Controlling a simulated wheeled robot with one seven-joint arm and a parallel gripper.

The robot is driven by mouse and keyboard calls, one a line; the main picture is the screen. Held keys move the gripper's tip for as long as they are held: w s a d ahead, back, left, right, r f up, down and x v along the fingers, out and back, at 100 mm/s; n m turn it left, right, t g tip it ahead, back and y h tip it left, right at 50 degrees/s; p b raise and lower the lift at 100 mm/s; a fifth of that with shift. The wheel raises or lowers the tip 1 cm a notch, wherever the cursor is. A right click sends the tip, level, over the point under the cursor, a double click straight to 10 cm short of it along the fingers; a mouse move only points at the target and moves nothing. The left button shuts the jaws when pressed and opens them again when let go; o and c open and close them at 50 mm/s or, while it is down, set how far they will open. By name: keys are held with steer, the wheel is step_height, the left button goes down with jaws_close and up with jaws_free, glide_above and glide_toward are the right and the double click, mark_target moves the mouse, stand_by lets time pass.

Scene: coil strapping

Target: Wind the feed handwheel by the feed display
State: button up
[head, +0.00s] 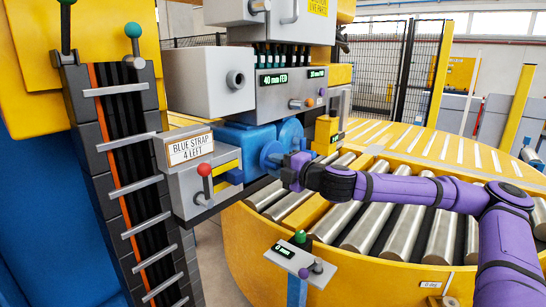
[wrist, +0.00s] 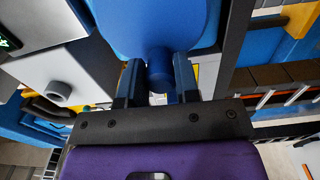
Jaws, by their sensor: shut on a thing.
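The blue feed handwheel (head: 269,153) stands on the machine front, below the feed display (head: 290,77), whose lit green text reads "40 mm FED" at left. A second reading at its right end is too small to be sure of. My gripper (head: 288,163) is at the handwheel's right side, partly covering it. In the wrist view, my gripper (wrist: 158,85) is shut on the handwheel's round blue knob (wrist: 160,66), one finger on each side. The wheel's blue face (wrist: 155,22) fills the top middle there.
A red-knobbed lever (head: 205,180) and a "BLUE STRAP 4 LEFT" sign (head: 190,149) are left of the wheel. A small panel (head: 302,262) reading 0 stands in front. A yellow roller table (head: 400,257) lies below my arm. A dark strap rack (head: 125,170) stands at far left.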

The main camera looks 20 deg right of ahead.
steer(key=shift+r+m, duration=0.1)
steer(key=shift+m, duration=0.2)
steer(key=shift+r+m, duration=0.25)
steer(key=shift+m, duration=0.55)
steer(key=o, duration=1.8)
steer(key=shift+c, duration=0.2)
steer(key=shift+d, duration=0.1)
steer(key=shift+v, duration=3)
